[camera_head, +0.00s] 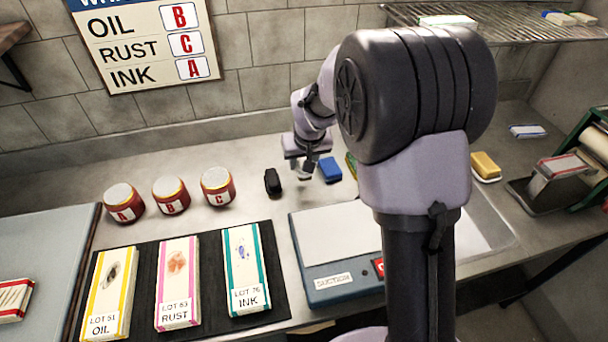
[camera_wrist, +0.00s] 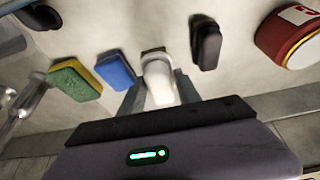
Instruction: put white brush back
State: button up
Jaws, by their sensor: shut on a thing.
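My gripper (camera_wrist: 161,88) is shut on the white brush (camera_wrist: 158,76), which stands between its two fingers in the wrist view. The brush's dark far end is at or close to the counter; I cannot tell whether it touches. In the head view my gripper (camera_head: 305,172) is low over the back of the counter, between a black brush (camera_head: 272,182) and a blue sponge (camera_head: 330,168). There the white brush is mostly hidden by the gripper. The black brush also shows in the wrist view (camera_wrist: 206,46), right of the white one.
The blue sponge (camera_wrist: 116,72) and a yellow-green sponge (camera_wrist: 75,80) lie left of the brush in the wrist view. Red jars A, B, C (camera_head: 217,187) stand at left. Three labelled cloth stacks (camera_head: 246,270) lie on a black mat. A suction plate (camera_head: 335,238) is in front.

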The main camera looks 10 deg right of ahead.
aim_at(303, 174)
notch_tip(303, 174, down, 5)
jog(key=shift+r+b, duration=0.1)
jog(key=shift+b, duration=0.75)
jog(key=shift+r, duration=0.15)
jog(key=o, duration=1.3)
jog(key=shift+f, duration=0.2)
